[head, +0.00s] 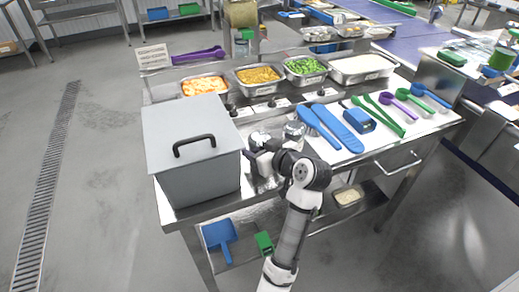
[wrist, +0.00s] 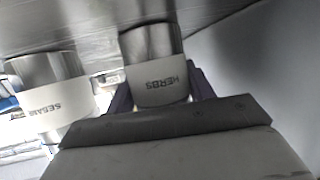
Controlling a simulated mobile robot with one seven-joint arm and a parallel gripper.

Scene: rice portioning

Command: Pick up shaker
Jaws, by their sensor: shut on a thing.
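A metal shaker with a white band marked HERBS (wrist: 157,78) stands between the dark fingers of my gripper (wrist: 160,92) in the wrist view. My gripper is shut on it. A second metal shaker marked SESAME (wrist: 48,98) is beside it, apart from the fingers. In the head view the held shaker (head: 259,137) is at the table's front, partly hidden by my gripper (head: 258,155). The sesame shaker (head: 294,130) is just to its right, partly behind my arm. I cannot tell whether the held shaker touches the table.
A grey lidded box (head: 196,185) stands close to the left of my gripper. Blue paddles (head: 338,128), a blue block (head: 359,120) and green and purple scoops (head: 382,115) lie to the right. Food trays (head: 258,78) line the back of the steel table (head: 385,150).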

